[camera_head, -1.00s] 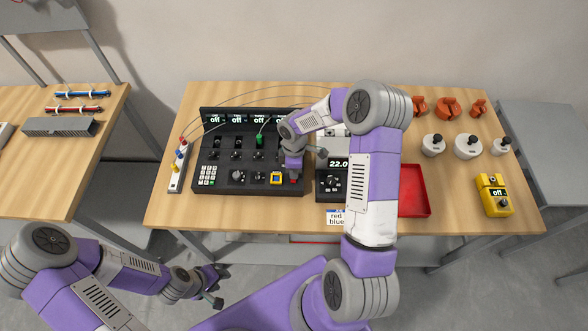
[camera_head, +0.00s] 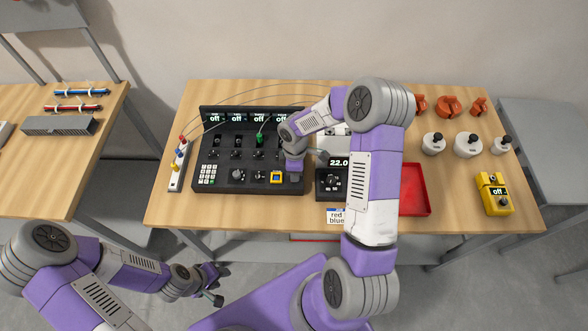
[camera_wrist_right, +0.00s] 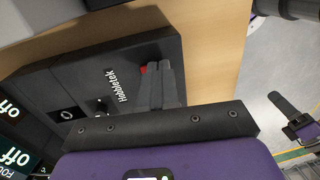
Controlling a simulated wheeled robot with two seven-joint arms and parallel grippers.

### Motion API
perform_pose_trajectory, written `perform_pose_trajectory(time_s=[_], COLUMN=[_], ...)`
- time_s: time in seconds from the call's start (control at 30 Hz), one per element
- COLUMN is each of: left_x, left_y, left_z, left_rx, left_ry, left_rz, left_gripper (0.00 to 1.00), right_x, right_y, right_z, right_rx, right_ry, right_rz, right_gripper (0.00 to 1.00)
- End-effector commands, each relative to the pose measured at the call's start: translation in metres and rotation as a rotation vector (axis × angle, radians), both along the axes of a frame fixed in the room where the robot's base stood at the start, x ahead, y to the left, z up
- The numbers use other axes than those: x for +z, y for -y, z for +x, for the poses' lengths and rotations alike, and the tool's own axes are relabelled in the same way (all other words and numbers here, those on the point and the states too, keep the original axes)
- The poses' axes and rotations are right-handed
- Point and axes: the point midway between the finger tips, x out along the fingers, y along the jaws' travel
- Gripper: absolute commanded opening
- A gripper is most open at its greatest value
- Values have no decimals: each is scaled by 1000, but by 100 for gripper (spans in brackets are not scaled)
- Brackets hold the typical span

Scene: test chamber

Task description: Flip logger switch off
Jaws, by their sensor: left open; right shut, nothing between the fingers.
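A black control console (camera_head: 222,181) stands on the wooden table, with several small displays (camera_head: 237,118) along its top, those legible reading "off". Small switches (camera_head: 238,141) sit below them, one with a green part (camera_head: 259,140). The labels are too small to tell which is the logger switch. My right gripper (camera_head: 294,178) is shut and empty over the console's front right corner. In the right wrist view its fingers (camera_wrist_right: 160,82) are together beside a red button (camera_wrist_right: 144,69); contact is unclear. My left gripper (camera_head: 217,284) is open, low in front of the table.
A keypad (camera_head: 208,175), a knob (camera_head: 237,175) and a yellow-framed button (camera_head: 276,177) are on the console front. A unit reading 22.0 (camera_head: 331,183) stands to the right, then a red tray (camera_head: 415,190) and a yellow device (camera_head: 494,195). A power strip (camera_head: 178,168) lies left.

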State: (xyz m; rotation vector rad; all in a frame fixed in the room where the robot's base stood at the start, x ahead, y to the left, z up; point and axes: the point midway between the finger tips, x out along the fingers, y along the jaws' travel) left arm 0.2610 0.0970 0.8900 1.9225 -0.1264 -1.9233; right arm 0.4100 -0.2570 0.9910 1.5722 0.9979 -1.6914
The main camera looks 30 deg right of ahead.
Motion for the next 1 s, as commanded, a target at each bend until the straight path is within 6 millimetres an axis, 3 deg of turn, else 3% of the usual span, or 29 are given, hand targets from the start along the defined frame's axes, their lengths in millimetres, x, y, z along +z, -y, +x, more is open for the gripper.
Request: perform_pose_trajectory(time_s=[0.17, 0.5, 0.7, 1.0], left_x=[28, 18, 18, 18], left_y=[0, 0, 0, 0], left_z=[0, 0, 0, 0], left_rx=[0, 0, 0, 0], left_ry=[0, 0, 0, 0], left_rz=[0, 0, 0, 0], left_gripper=[43, 43, 43, 43], right_x=[43, 113, 134, 137], right_y=[5, 9, 10, 10], right_z=[11, 20, 21, 22], right_rx=[-3, 0, 2, 2], right_ry=[34, 44, 42, 42], right_rz=[-8, -9, -8, -8], right_gripper=[0, 0, 0, 0])
